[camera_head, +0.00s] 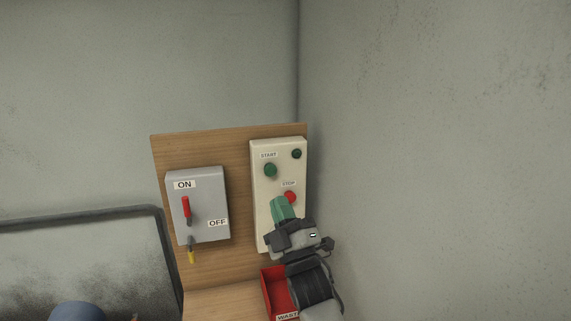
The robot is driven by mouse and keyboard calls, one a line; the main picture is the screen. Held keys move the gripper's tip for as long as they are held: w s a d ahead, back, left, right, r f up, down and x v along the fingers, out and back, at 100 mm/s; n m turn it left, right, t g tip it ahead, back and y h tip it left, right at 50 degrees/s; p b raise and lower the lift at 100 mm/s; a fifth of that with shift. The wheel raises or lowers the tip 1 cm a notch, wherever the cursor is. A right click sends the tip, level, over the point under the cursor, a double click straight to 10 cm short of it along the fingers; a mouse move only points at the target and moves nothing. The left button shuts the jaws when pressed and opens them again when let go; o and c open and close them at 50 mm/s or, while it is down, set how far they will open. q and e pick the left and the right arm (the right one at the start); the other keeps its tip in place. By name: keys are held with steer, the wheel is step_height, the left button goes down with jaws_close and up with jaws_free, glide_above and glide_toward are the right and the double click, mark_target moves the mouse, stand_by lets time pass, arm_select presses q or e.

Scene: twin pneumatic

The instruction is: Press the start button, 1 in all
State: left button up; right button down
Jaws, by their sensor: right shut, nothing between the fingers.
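The start button (270,170) is a round green button under a START label, on the upper left of a cream control panel (262,210). A red stop button (290,196) sits below it to the right, under a STOP label. My right gripper (281,203) is shut and empty, with green fingertips. In the picture it lies below the start button and just left of and below the stop button. It covers part of the panel's lower half. I cannot tell whether the fingertips touch the panel. My left gripper is out of view.
A dark round lamp or button (297,154) is at the panel's upper right. A grey switch box (208,200) with a red lever and ON and OFF labels is left of the panel on a wooden board (240,146). A red waste bin (270,285) stands below.

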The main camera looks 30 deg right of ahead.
mark_target(270, 170)
arm_select(q)
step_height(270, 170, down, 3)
steer(key=b, duration=0.3)
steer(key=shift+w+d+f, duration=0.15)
arm_select(e)
steer(key=w+d+r, duration=0.1)
steer(key=w+d, duration=0.1)
steer(key=w, duration=0.6)
steer(key=shift+w+d+r+n+t, duration=0.25)
steer(key=shift+w+d+n+t, duration=0.05)
steer(key=shift+w+n+t, duration=0.1)
stand_by(1.2)
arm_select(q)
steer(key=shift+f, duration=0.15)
arm_select(e)
steer(key=shift+w, duration=0.15)
arm_select(q)
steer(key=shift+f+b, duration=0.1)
steer(key=shift+b, duration=0.25)
arm_select(e)
steer(key=shift+w+d, duration=0.1)
steer(key=shift+w, duration=0.15)
